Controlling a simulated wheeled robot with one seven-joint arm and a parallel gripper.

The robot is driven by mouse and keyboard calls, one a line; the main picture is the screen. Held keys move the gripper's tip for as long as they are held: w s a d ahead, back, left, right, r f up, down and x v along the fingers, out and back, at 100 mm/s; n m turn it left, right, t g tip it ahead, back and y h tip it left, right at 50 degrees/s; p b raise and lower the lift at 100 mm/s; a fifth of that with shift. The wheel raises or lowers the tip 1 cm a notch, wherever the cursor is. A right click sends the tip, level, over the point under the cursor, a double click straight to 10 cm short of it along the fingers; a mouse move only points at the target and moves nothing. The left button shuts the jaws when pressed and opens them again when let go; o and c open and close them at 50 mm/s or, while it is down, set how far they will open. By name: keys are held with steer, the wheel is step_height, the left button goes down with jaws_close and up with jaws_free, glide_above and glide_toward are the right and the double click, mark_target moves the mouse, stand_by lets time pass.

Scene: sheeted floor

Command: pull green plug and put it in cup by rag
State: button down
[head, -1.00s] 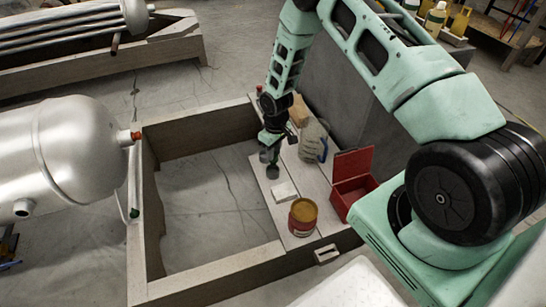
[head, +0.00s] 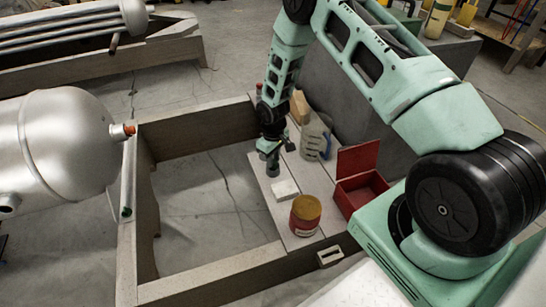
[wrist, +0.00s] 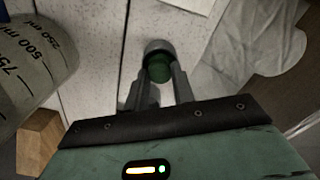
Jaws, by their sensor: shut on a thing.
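My gripper (wrist: 158,80) points down at the boards and is shut on the green plug (wrist: 158,69), which shows between its fingertips in the wrist view. A small grey round cup (wrist: 158,45) shows directly beneath and around the plug. I cannot tell how deep the plug is in it. A grey rag (wrist: 255,60) lies to the right of the cup in the wrist view. In the head view my gripper (head: 269,152) stands over the cup (head: 273,170) near the left edge of the boards. The rag is hard to make out there.
A clear measuring jug (head: 314,138) stands close to my gripper, with a wooden block (head: 300,106) behind it. A white card (head: 285,190), a tin (head: 305,215) and an open red box (head: 360,190) are nearer. A silver tank (head: 65,145) is at left.

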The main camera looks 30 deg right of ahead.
steer(key=shift+f, duration=0.1)
stand_by(0.3)
steer(key=c, duration=1.1)
jaws_free()
step_height(320, 180, up, 17)
steer(key=p, duration=0.5)
steer(key=shift+r, duration=0.2)
